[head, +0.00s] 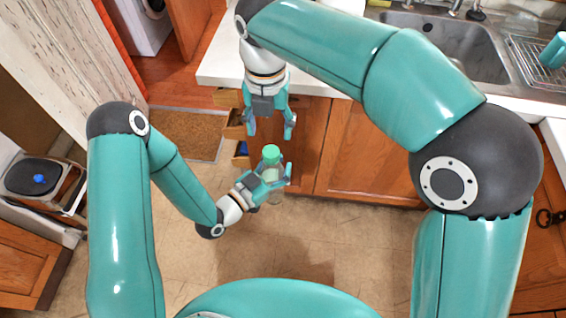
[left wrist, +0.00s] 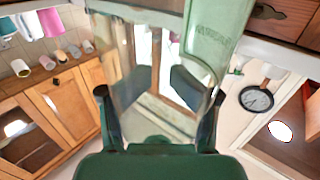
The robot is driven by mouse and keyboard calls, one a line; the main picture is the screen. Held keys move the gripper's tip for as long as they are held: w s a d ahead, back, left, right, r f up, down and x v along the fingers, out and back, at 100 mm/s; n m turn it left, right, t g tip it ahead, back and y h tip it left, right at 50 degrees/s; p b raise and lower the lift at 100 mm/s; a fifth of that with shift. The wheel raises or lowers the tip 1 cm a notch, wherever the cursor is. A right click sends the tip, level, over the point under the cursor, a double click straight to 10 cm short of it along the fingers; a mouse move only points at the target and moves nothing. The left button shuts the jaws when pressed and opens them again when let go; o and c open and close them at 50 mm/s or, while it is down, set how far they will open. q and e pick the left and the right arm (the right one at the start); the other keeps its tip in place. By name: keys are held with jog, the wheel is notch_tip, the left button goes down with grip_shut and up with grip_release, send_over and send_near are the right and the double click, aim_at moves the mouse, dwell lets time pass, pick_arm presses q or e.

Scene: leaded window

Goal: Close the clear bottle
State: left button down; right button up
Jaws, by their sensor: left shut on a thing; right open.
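The clear bottle (head: 270,164) is upright in mid-air in front of the cupboards, with a green cap (head: 271,151) at its top. I cannot tell whether the cap is fully seated. My left gripper (head: 276,178) is shut around the bottle's body from the left, and the lower end shows beneath the fingers. In the left wrist view the see-through bottle (left wrist: 130,65) stands between the fingers of my left gripper (left wrist: 159,112). My right gripper (head: 270,128) is open and empty, pointing down a little above the cap and not touching it.
Behind the bottle are wooden cupboard doors (head: 358,160) and partly open drawers (head: 235,123) under a white countertop (head: 220,66). A metal sink (head: 440,35) and a drying rack (head: 540,65) with a teal mug (head: 554,50) are at the top right. The tiled floor (head: 330,240) below is clear.

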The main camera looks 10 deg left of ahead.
aim_at(271, 152)
jog(key=shift+f, duration=0.15)
jog(key=shift+f, duration=3.9)
